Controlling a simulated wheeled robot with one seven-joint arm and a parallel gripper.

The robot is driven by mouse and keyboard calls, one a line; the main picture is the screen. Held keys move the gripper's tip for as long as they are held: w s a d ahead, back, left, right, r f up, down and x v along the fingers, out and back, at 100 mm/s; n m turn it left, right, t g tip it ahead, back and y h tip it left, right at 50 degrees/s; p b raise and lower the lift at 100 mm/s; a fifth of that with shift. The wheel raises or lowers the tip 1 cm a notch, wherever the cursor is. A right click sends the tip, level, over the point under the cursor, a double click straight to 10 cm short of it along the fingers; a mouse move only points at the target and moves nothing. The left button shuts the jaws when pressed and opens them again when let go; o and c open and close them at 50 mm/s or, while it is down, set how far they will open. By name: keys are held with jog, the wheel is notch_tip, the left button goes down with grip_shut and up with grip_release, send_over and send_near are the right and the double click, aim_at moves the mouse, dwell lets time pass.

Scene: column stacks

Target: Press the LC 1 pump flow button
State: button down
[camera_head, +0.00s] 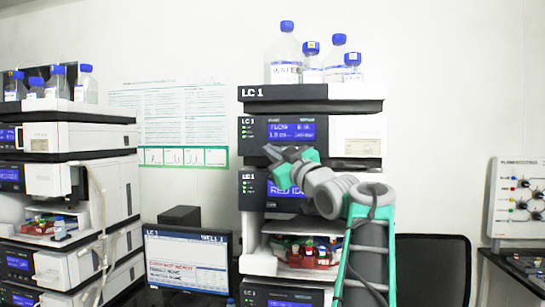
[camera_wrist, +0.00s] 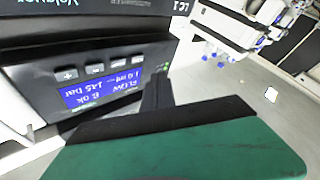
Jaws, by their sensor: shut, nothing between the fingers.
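The LC 1 pump module (camera_head: 259,148) is the dark-fronted unit near the top of the middle stack. Its lit blue display (camera_head: 290,131) reads FLOW. In the wrist view the display (camera_wrist: 98,94) is upside down, with a row of small grey buttons (camera_wrist: 95,69) beside it, one marked plus. Which one is the flow button I cannot tell. My gripper (camera_head: 268,150) is shut and empty, in front of the module's lower edge. In the wrist view its dark fingertips (camera_wrist: 157,78) lie right of the button row. Whether they touch the panel I cannot tell.
Bottles with blue caps (camera_head: 283,57) stand on top of the stack. Below the pump is another unit with a blue display (camera_head: 285,189), partly behind my arm, and an open bay with red racks (camera_head: 300,252). A second stack (camera_head: 90,140) and a monitor (camera_head: 188,262) stand left.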

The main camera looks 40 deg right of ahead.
jog(key=shift+s+a+b, duration=0.65)
jog(key=shift+s+a, duration=0.1)
jog(key=shift+a, duration=0.15)
jog(key=w+a+f+m+g, duration=0.1)
jog(key=w+a+f+g, duration=0.1)
jog(key=w+a+f, duration=0.3)
jog(key=w+a+f+m+g, duration=0.1)
jog(key=w+a+f+g, duration=0.15)
jog(key=f, duration=0.45)
jog(key=s+a+f+m+g+y, duration=0.1)
jog(key=a+f+g, duration=0.1)
jog(key=a+f, duration=0.6)
jog(key=a+f+g+y, duration=0.2)
jog(key=a+f, duration=0.3)
jog(key=f, duration=0.5)
jog(key=s+a+f+g, duration=0.3)
jog(key=s+a+f, duration=0.2)
jog(key=s+f, duration=0.2)
jog(key=s+a+f+g, duration=0.3)
jog(key=s+a+f, duration=0.2)
jog(key=f, duration=0.6)
jog(key=s+a+f+g, duration=0.3)
jog(key=s+a+f, duration=0.1)
jog(key=s+f, duration=0.5)
jog(key=shift+s+a, duration=0.4)
jog(key=shift+s, duration=0.2)
